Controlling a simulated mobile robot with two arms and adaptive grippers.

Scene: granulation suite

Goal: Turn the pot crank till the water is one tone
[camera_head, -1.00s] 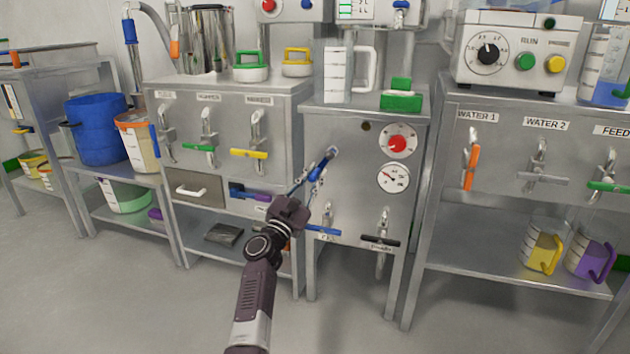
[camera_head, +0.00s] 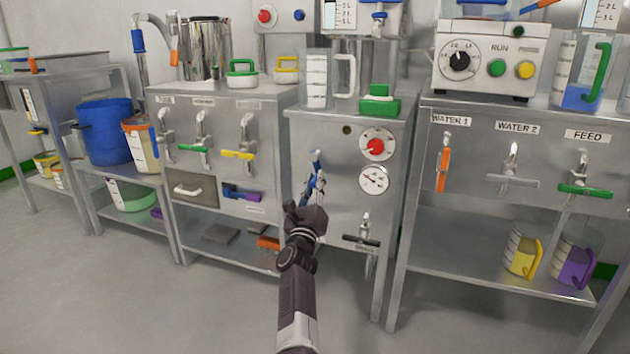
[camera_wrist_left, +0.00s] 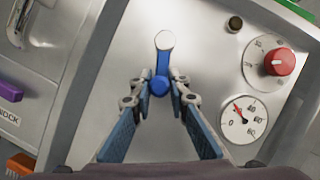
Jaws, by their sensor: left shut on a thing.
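The pot crank (camera_head: 317,157) is on the steel front of the middle cabinet, below the counter. In the left wrist view, the crank (camera_wrist_left: 163,58) has a pale round hub at the top and a blue arm hanging down to a round blue knob. My left gripper (camera_head: 317,182) reaches up to it from below. In the left wrist view, its two blue-padded fingers (camera_wrist_left: 159,84) are shut on the knob, one at each side. I cannot make out the pot's water or its tone in these views. My right gripper is not in view.
A red dial (camera_head: 376,147) and a gauge (camera_head: 373,179) are right of the crank. A black-handled tap (camera_head: 361,240) is below. The floor in front is free.

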